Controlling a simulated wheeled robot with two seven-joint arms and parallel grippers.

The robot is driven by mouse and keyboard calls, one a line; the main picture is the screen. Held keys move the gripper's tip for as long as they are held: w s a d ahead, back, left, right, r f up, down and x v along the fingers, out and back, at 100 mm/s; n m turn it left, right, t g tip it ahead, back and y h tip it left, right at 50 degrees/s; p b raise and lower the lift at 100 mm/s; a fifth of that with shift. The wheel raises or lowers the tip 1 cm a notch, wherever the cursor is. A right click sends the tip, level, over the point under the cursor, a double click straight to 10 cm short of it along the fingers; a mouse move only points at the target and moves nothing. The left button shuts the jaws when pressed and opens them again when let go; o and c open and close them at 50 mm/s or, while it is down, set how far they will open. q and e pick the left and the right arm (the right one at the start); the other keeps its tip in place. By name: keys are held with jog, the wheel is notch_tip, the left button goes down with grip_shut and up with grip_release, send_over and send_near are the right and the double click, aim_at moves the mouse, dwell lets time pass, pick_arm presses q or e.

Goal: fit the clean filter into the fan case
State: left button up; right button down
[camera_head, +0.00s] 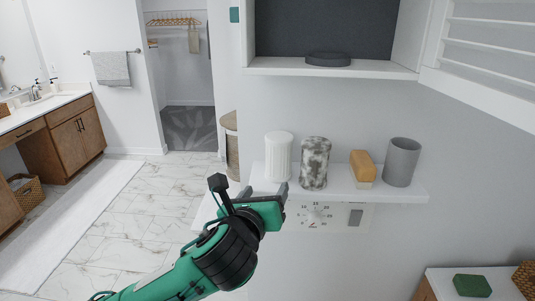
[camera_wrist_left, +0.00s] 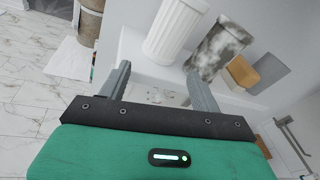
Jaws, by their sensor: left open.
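A clean white ribbed filter (camera_head: 278,156) stands upright at the left end of a white wall shelf (camera_head: 405,194). A grey mottled, dirty-looking filter (camera_head: 314,163) stands to its right. Above is the white fan case (camera_head: 330,68), open at the front, with a dark back and a dark round disc (camera_head: 328,58) on its floor. My left gripper (camera_head: 264,191) is open and empty, just in front of and below the white filter. In the left wrist view the white filter (camera_wrist_left: 176,29) is beyond the two spread fingers (camera_wrist_left: 158,73). My right gripper is not in view.
On the shelf, right of the filters, are a tan-and-white block (camera_head: 363,167) and a grey cup (camera_head: 402,161). A louvred cover (camera_head: 490,60) hangs open right of the case. A dial panel (camera_head: 325,216) is below the shelf. A green block (camera_head: 472,286) lies lower right.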

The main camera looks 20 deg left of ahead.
aim_at(275, 154)
pick_arm(q)
notch_tip(275, 154, up, 5)
jog(key=m+t, duration=0.1)
jog(key=m, duration=0.2)
jog(key=w+p, duration=0.2)
jog(key=w, duration=0.5)
jog(key=shift+a+r, duration=0.1)
jog(key=shift+a, duration=0.05)
jog(key=shift+w+p, duration=0.35)
jog(key=shift+w, duration=0.15)
jog(key=w+p, duration=0.3)
jog(key=w, duration=0.1)
jog(key=shift+w+a, duration=0.1)
jog(key=shift+w, duration=0.1)
jog(key=shift+w+f, duration=0.25)
jog(key=shift+w, duration=0.1)
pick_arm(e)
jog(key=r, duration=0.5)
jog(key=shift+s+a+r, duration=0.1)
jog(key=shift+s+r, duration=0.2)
pick_arm(q)
jog(key=c, duration=0.6)
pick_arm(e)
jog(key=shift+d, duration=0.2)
